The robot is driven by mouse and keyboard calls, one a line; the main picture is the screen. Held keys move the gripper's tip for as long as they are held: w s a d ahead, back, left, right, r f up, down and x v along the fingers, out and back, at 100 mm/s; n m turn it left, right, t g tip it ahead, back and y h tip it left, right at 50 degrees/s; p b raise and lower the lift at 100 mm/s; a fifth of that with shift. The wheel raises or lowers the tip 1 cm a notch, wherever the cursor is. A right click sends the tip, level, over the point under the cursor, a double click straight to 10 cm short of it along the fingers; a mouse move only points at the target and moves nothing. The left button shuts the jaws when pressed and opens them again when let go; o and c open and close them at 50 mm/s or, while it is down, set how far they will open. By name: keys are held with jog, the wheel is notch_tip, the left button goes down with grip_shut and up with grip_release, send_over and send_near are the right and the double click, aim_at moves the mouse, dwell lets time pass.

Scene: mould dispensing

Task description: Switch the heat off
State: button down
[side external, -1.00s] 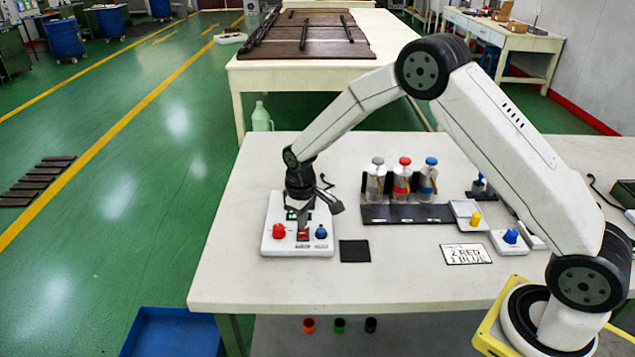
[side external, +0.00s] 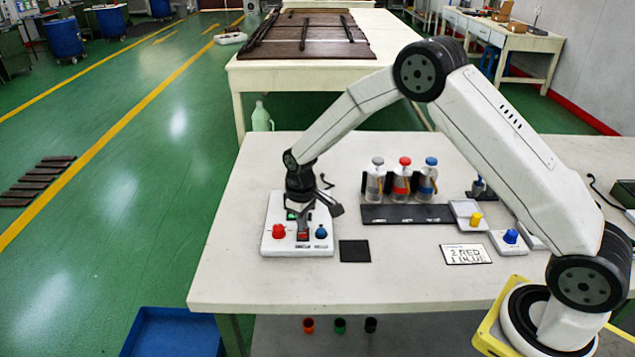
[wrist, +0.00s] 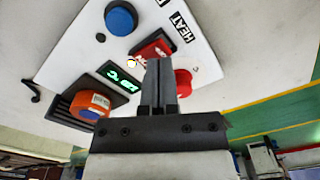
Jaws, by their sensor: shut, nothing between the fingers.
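The white control box (side external: 273,243) sits at the left of the table. The red switch (wrist: 152,47) lies beside the HEAT label (wrist: 182,27) in the wrist view; it also shows in the side view (side external: 303,236). A small lamp (wrist: 131,62) near the switch looks bright. A green display (wrist: 119,78) is lit, its reading hard to make out. My gripper (wrist: 158,66) is shut and empty, its tips overlapping the switch's near edge in the wrist view; I cannot tell whether they touch. In the side view my gripper (side external: 302,214) points down over the box.
A red knob (side external: 279,231) and a blue knob (side external: 321,232) flank the switch. A black square pad (side external: 354,251) lies right of the box. A dark rack (side external: 408,214) with capped bottles stands behind. A written card (side external: 466,254) lies further right.

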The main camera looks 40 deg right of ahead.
aim_at(303, 234)
jog(key=shift+f, duration=0.95)
dwell(0.9)
jog(key=shift+r, duration=3.5)
jog(key=shift+s+r, duration=0.35)
jog(key=shift+s, duration=0.1)
jog(key=s+d+r+m+t, duration=0.1)
jog(key=s+r, duration=0.1)
jog(key=s, duration=0.9)
jog(key=s+r+m+t, duration=0.1)
jog(key=s+r+m, duration=0.1)
jog(key=s, duration=0.9)
jog(key=shift+d+r+t, duration=0.3)
jog(key=shift+d+r, duration=0.1)
jog(key=shift+r, duration=0.05)
